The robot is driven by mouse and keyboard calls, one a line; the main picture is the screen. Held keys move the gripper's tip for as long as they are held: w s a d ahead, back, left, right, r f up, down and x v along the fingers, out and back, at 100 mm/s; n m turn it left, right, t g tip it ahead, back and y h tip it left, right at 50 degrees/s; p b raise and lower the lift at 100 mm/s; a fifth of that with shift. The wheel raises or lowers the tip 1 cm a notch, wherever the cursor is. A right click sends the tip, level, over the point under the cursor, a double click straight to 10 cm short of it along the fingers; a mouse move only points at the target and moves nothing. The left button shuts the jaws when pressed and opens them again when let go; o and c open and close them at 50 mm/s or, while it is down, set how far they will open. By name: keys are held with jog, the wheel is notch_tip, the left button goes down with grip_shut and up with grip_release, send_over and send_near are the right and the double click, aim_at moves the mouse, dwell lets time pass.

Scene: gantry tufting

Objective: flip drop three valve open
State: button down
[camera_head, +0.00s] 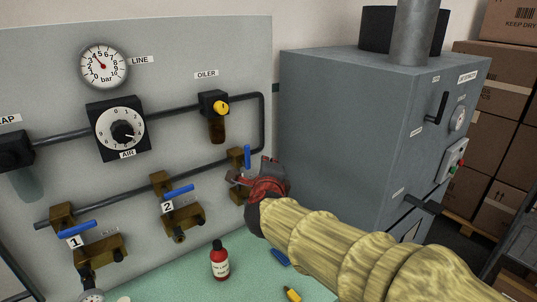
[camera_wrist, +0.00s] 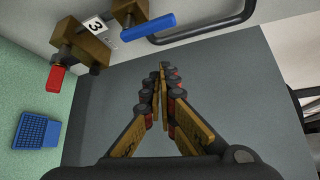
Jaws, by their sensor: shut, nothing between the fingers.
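The drop three valve (camera_head: 235,157) is brass, at the right end of the lower pipe on the panel. Its blue lever (camera_head: 247,156) stands upright, unlike the levers of drops one and two, which lie nearly level. In the wrist view the lever (camera_wrist: 148,27) shows at the top, beside the brass fitting (camera_wrist: 82,45) with the "3" label (camera_wrist: 95,25). My gripper (camera_head: 238,179) is just below the lever and hides part of the drop's lower fitting. In the wrist view my gripper (camera_wrist: 163,68) is shut and empty, its fingertips apart from the lever.
Drop one lever (camera_head: 77,228) and drop two lever (camera_head: 178,191) are to the left. A grey cabinet (camera_head: 335,120) stands to the right. The green bench (camera_head: 190,284) holds a red bottle (camera_head: 220,262), a blue item (camera_head: 280,257) and a yellow-handled tool (camera_head: 292,294). A black pipe (camera_wrist: 200,31) runs near the lever.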

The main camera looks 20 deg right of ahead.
jog(key=shift+f+p+v, duration=0.2)
jog(key=shift+v, duration=0.75)
jog(key=shift+f+p+v, duration=0.2)
jog(key=shift+v, duration=0.8)
jog(key=shift+a+f, duration=0.1)
jog(key=s+a+f+n+g+y, duration=0.25)
jog(key=a+f+n+y, duration=0.2)
jog(key=a+n, duration=0.4)
jog(key=s+a+f+n+g+y, duration=0.1)
jog(key=s+a+f+n+y, duration=0.35)
jog(key=a+n, duration=0.4)
jog(key=s+d+f+n+g, duration=0.1)
jog(key=s+f+n+g, duration=0.2)
jog(key=s, duration=0.4)
jog(key=s+d+f+n+g, duration=0.2)
jog(key=s+n, duration=0.3)
jog(key=s, duration=0.1)
jog(key=s+d+r+n+h, duration=0.1)
jog(key=s+d+h, duration=0.1)
jog(key=s+d, duration=0.3)
jog(key=shift+s+d+r, duration=0.15)
jog(key=shift+s+d, duration=0.2)
jog(key=shift+s, duration=0.1)
